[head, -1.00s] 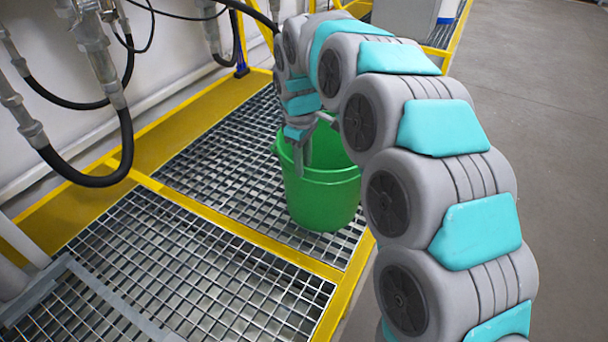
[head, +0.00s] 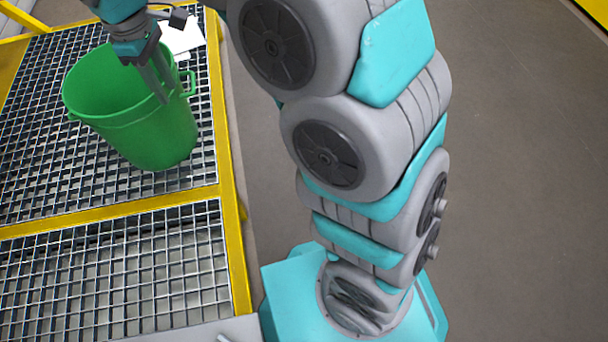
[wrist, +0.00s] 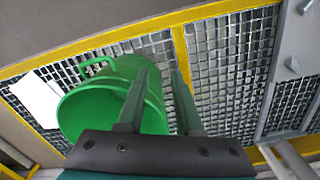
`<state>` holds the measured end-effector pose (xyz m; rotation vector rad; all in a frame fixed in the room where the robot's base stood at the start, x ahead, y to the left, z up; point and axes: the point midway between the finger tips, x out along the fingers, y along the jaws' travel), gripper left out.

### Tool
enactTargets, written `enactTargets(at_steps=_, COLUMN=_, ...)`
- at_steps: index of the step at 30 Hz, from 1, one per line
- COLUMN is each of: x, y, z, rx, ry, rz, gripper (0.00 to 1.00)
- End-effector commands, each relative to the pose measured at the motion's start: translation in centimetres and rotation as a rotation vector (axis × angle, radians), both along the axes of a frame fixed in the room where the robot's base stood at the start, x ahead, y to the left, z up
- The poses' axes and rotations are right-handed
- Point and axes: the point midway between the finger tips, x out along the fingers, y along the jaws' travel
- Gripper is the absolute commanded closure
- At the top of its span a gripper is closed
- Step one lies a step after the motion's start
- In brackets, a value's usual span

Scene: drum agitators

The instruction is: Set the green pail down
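The green pail (head: 150,140) appears to stand upright on the metal grating (head: 30,185), near its yellow right edge. Any small gap under its base cannot be told. My gripper (head: 160,82) points down at the pail's right rim. In the wrist view, the two fingers of my gripper (wrist: 160,75) are spread apart. One finger lies across the mouth of the pail (wrist: 95,112), and the other is outside it, with the pail's wall between them. No finger is seen pressed on both sides of the wall.
A white sheet (head: 183,38) lies on the grating behind the pail and also shows in the wrist view (wrist: 36,98). A yellow beam (head: 110,210) divides the grating, with an empty panel in front. Bare grey floor (head: 520,150) lies to the right.

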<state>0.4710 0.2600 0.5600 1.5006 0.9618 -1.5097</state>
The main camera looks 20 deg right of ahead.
Motion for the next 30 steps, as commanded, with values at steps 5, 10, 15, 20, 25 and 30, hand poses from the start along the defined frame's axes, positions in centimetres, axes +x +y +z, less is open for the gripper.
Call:
enactTargets(at_steps=5, x=-3.7, y=-7.6, z=0.7, rx=-0.009, ry=0.026, rz=-0.208, gripper=0.65)
enactTargets(at_steps=10, x=-8.1, y=-13.7, z=0.5, rx=-0.02, ry=0.045, rz=-0.411, gripper=0.65)
enactTargets(at_steps=15, x=-13.6, y=-18.9, z=-0.4, rx=-0.036, ry=0.073, rz=-0.625, gripper=0.65)
enactTargets(at_steps=20, x=-19.2, y=-22.7, z=-1.8, rx=-0.052, ry=0.097, rz=-0.835, gripper=0.65)
enactTargets(at_steps=25, x=-24.3, y=-25.0, z=-3.5, rx=-0.063, ry=0.118, rz=-1.027, gripper=0.65)
enactTargets(at_steps=30, x=-27.1, y=-25.9, z=-4.6, rx=-0.071, ry=0.133, rz=-1.131, gripper=0.65)
